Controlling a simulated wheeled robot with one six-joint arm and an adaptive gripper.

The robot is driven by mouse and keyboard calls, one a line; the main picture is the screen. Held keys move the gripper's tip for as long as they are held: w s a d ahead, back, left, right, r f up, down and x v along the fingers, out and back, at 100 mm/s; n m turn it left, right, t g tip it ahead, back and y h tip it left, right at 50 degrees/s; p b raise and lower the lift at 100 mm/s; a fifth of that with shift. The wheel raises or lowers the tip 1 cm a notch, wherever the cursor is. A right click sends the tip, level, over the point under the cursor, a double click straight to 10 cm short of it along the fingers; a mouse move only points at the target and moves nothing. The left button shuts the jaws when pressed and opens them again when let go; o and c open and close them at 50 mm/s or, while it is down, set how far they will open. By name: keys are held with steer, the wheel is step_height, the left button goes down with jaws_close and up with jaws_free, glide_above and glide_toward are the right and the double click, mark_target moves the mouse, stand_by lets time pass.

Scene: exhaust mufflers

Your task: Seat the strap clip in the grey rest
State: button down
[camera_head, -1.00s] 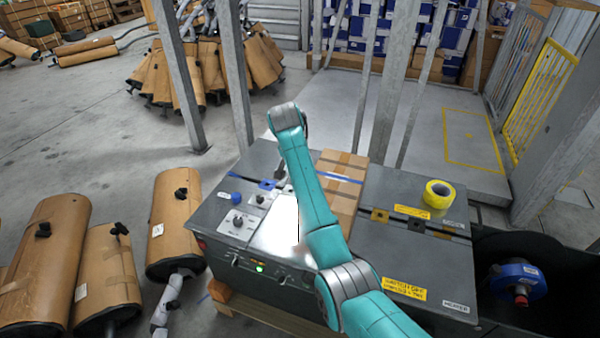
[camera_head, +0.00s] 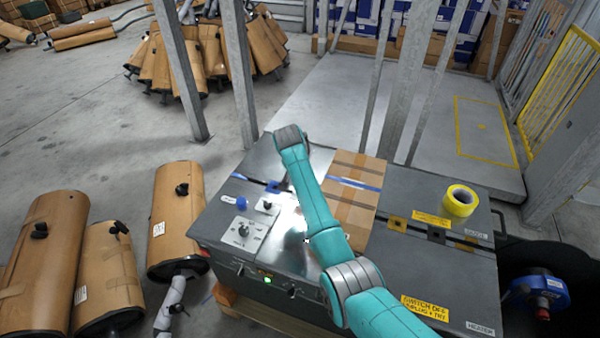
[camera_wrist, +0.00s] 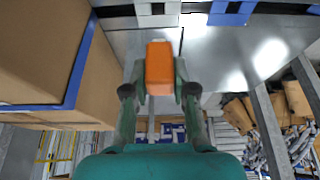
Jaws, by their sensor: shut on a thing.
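An orange block (camera_wrist: 160,68), which I take to be the strap clip, is held between the two fingers of my gripper (camera_wrist: 160,78) in the wrist view. The fingers press on its left and right sides. A light grey block (camera_wrist: 155,14), perhaps the grey rest, shows at the top edge of the wrist view, apart from the clip and cut off by the frame. In the head view my arm hides the gripper and the clip, and I cannot make out the grey rest there.
A taped cardboard box (camera_head: 350,195) stands beside my arm on the metal bench (camera_head: 430,265); it fills the left of the wrist view (camera_wrist: 45,50). A blue block (camera_wrist: 232,12) sits right of the grey one. Yellow tape (camera_head: 461,201) lies at the right. Steel posts (camera_head: 240,70) stand behind.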

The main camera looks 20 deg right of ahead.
steer(key=shift+f, duration=0.15)
steer(key=shift+f, duration=2.75)
steer(key=shift+f, duration=0.4)
steer(key=c, duration=0.9)
jaws_free()
steer(key=shift+o, duration=0.2)
steer(key=v, duration=1.2)
